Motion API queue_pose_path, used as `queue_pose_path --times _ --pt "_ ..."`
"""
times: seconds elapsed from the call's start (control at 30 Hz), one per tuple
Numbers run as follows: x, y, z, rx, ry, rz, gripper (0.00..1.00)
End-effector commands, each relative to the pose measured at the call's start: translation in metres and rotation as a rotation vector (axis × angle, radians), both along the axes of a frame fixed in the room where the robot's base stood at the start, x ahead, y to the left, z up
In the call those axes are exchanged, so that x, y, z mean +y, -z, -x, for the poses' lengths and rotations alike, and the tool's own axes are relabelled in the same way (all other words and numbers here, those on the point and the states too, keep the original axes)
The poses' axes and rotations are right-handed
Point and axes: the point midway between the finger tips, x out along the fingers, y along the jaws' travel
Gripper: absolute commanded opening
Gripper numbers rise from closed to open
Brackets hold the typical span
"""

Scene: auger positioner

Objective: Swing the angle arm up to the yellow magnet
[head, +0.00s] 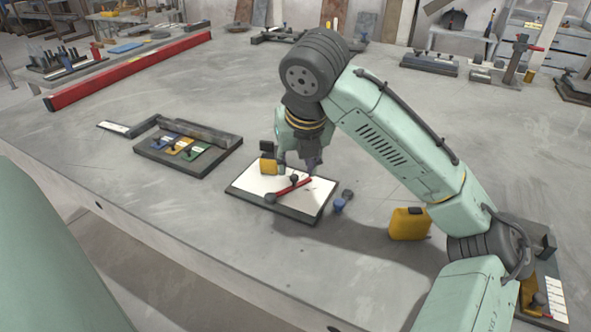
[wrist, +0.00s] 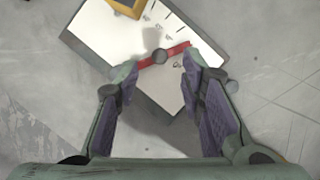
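The angle arm is a red bar (head: 291,190) lying across a white-topped board (head: 245,180) with a dark frame. A dark round knob stands near its middle, and it also shows in the wrist view (wrist: 160,56). The yellow magnet (head: 268,167), a block with a dark top, stands at the board's far left edge. Part of it shows at the top of the wrist view (wrist: 128,6). My gripper (head: 298,160) is over the board with its fingers pointing down. In the wrist view its fingers (wrist: 160,78) are apart, with the red bar just beyond the tips and nothing between them.
A small blue piece (head: 340,204) with a dark knob sits just right of the board. A larger yellow block (head: 408,224) stands farther right. A dark tray (head: 165,150) with blue, yellow and green pieces lies left. A long red beam (head: 130,70) lies behind it. The table front is clear.

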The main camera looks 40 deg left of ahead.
Motion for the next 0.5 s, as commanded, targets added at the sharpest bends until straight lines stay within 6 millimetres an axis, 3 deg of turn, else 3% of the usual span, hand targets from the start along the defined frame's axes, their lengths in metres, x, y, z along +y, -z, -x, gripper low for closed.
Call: queue_pose_path --times 0.2,0.5 --pt "-0.015 -0.045 0.01 -0.006 0.002 0.0 0.36" --pt "-0.025 -0.074 0.018 -0.002 -0.001 0.0 0.36"
